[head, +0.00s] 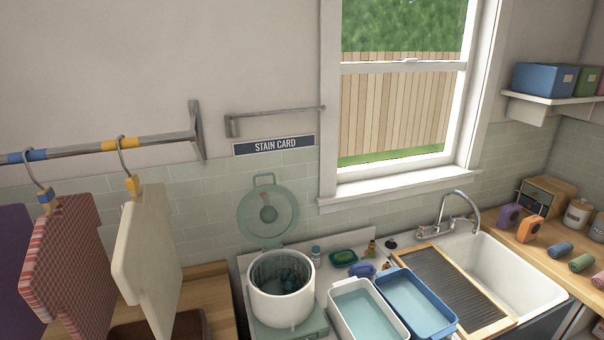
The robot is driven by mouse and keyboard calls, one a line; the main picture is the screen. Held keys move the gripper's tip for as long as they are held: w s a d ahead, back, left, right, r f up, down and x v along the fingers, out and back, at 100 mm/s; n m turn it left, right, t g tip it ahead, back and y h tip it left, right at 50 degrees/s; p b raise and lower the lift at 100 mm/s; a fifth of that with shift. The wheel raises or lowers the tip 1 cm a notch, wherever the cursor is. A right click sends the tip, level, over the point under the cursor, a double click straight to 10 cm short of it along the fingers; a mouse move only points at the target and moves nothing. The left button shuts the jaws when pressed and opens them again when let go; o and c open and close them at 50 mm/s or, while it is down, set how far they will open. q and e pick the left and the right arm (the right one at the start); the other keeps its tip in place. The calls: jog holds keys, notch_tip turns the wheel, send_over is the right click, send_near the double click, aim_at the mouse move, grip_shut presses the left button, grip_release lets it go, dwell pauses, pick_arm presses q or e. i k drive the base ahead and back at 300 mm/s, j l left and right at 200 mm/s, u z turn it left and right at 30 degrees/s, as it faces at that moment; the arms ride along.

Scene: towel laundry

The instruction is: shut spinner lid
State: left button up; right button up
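The spinner (279,309) is a white round tub on a pale green base, standing on the counter at the lower middle of the head view. Its round pale green lid (284,213) stands open, tilted up behind the tub against the tiled wall, with a handle at its top edge. Inside the tub I see a dark perforated drum with something bluish in it that I cannot make out clearly. Neither of my grippers shows in this view.
Right of the spinner stand a white basin (336,318) and a blue basin (441,328), both holding water. Beyond are a ribbed washboard (452,285) and a sink (512,274). Hanging towels (152,240) fill the left side. Small bottles and soap sit behind the basins.

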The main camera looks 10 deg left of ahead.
aim_at(273, 240)
jog(key=i+j+z, duration=0.1)
jog(key=j+z, duration=0.5)
jog(key=z, duration=0.15)
jog(key=j+z, duration=0.4)
jog(key=i+l, duration=0.05)
